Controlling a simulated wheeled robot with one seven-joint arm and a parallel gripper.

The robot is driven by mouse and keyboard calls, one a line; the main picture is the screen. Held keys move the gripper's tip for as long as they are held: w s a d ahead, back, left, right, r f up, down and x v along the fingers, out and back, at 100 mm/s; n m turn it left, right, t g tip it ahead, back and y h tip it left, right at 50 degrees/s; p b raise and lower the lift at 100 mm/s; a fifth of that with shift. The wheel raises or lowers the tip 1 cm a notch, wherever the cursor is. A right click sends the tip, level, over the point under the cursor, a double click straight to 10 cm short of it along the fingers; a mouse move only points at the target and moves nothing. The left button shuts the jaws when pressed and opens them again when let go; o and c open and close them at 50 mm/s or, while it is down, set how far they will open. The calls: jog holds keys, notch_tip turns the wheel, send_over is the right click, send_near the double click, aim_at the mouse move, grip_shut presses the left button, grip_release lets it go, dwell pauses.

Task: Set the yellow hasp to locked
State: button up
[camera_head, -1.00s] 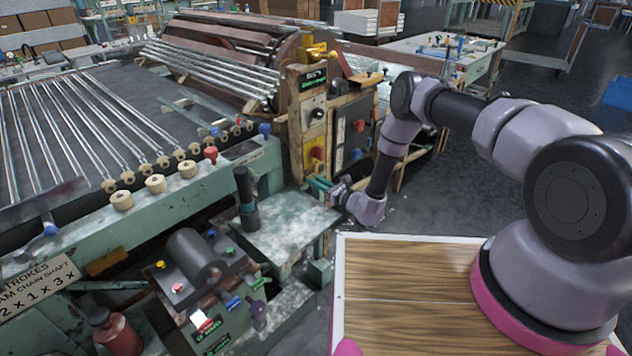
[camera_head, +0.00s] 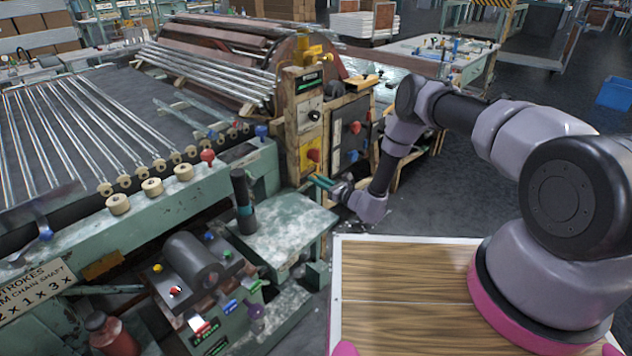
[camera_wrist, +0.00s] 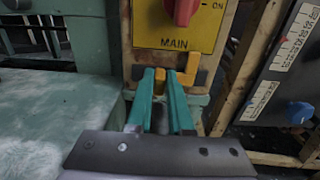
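The yellow hasp (camera_wrist: 160,77) is a small orange-yellow tab low on the wooden post, below the yellow MAIN switch plate (camera_wrist: 178,25). An L-shaped yellow piece (camera_wrist: 191,64) sits just right of it. My gripper (camera_wrist: 161,76) has teal fingers that point at the post, one on each side of the tab. The narrow gap between the fingertips looks filled by the tab, so it appears shut on it. Part of the tab is hidden by the fingers. In the head view, my gripper (camera_head: 318,181) is at the post's lower front, and the hasp is too small to make out.
A red knob (camera_wrist: 184,8) sits above on the switch plate. A dark panel with white scales and a blue knob (camera_wrist: 299,112) stands to the right. A pale green ledge (camera_head: 283,230) lies to the left, with a dark upright cylinder (camera_head: 243,195).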

jog(key=o, duration=0.4)
jog(key=shift+w+d, duration=0.2)
jog(key=shift+w, duration=0.05)
jog(key=shift+c, duration=0.2)
jog(key=shift+s, duration=0.15)
jog(key=v, duration=1)
jog(key=shift+s+d, duration=0.2)
jog(key=shift+d, duration=0.05)
